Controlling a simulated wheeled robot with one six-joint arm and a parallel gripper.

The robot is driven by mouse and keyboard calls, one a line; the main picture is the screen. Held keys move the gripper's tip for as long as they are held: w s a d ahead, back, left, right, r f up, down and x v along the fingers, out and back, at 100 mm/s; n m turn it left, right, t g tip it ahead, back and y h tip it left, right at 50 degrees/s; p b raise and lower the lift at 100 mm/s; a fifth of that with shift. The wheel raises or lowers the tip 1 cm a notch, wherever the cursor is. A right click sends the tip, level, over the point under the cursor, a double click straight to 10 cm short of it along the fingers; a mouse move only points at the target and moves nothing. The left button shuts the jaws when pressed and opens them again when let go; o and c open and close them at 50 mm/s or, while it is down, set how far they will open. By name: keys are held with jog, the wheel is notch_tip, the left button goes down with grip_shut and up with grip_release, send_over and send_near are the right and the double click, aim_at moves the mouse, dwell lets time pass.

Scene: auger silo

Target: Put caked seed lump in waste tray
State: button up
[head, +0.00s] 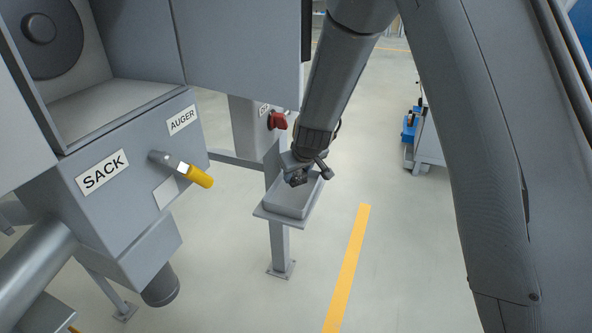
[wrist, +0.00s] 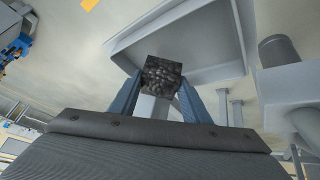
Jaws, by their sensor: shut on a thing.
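My gripper (wrist: 163,95) is shut on the caked seed lump (wrist: 164,74), a dark, rough, block-shaped piece held between the blue fingertips in the wrist view. The waste tray (head: 291,211) is a grey shallow tray on a post stand in the middle of the head view. In the head view my gripper is at the tray, over its opening, and the lump is hard to tell apart from the gripper there. The tray (wrist: 215,70) also shows behind the lump in the wrist view. I cannot tell whether the lump touches the tray.
The grey auger housing (head: 135,165) with SACK and AUGER labels and a yellow-handled lever (head: 199,176) stands left of the tray. A red switch (head: 277,121) sits on a post behind the tray. The floor right of the tray is clear, with a yellow line (head: 348,265).

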aim_at(298, 179)
jog(key=shift+w, duration=0.4)
jog(key=f+b, duration=0.3)
jog(key=shift+w+d, duration=0.1)
jog(key=shift+w, duration=0.25)
jog(key=shift+f+b, duration=0.35)
jog(key=shift+b, duration=0.1)
jog(key=shift+s, duration=0.1)
jog(key=shift+f, duration=0.15)
jog(key=o, duration=1)
jog(key=shift+o, duration=0.2)
